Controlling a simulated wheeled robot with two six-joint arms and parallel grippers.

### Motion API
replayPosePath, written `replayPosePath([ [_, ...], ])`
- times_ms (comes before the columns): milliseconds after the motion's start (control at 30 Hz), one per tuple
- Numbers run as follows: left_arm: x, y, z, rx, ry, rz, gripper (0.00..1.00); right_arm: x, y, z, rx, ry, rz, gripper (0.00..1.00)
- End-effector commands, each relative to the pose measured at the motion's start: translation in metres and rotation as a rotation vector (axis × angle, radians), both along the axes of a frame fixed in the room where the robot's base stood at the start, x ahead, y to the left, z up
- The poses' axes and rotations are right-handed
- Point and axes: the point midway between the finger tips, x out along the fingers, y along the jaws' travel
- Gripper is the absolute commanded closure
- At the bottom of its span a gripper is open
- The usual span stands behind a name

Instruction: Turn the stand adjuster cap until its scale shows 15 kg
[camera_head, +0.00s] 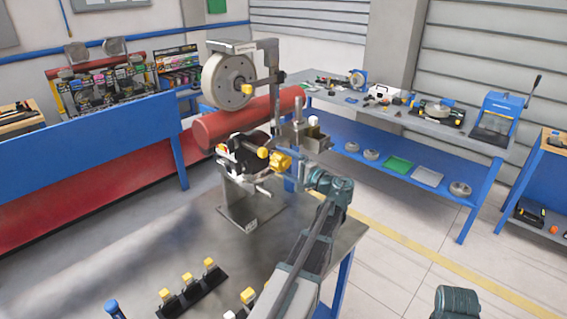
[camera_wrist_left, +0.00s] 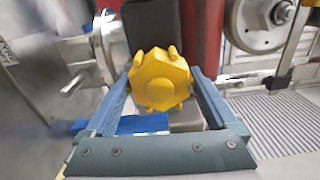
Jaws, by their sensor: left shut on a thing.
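The stand (camera_head: 235,205) stands upright on the grey metal table, with a grey wheel (camera_head: 228,80) at its top. A yellow lobed cap (camera_head: 281,161) sits at its lower right side; I take it for the adjuster cap. It fills the middle of the left wrist view (camera_wrist_left: 160,82). My left gripper (camera_head: 288,167) reaches in from the right and is shut on the cap, one blue-grey finger on each side in the wrist view. The scale's reading cannot be made out. My right gripper is not in view.
A red cylinder (camera_head: 245,121) passes close behind the stand. Several yellow-topped pieces (camera_head: 190,292) stand in a black holder at the table's front. A blue bench (camera_head: 400,112) with tools is at the back right.

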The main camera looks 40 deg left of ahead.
Motion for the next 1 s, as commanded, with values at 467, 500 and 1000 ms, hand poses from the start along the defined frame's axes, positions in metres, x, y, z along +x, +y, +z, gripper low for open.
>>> replayPosePath([
  [467,-0.001,0.0,-0.001,-0.002,0.001,0.0,0.0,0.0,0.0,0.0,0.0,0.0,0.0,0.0],
  [500,-0.001,-0.001,-0.001,-0.002,0.001,0.0,0.0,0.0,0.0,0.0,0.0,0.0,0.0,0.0],
  [1000,-0.008,-0.088,-0.001,-0.002,0.001,-0.005,0.0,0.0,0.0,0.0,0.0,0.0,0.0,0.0],
])
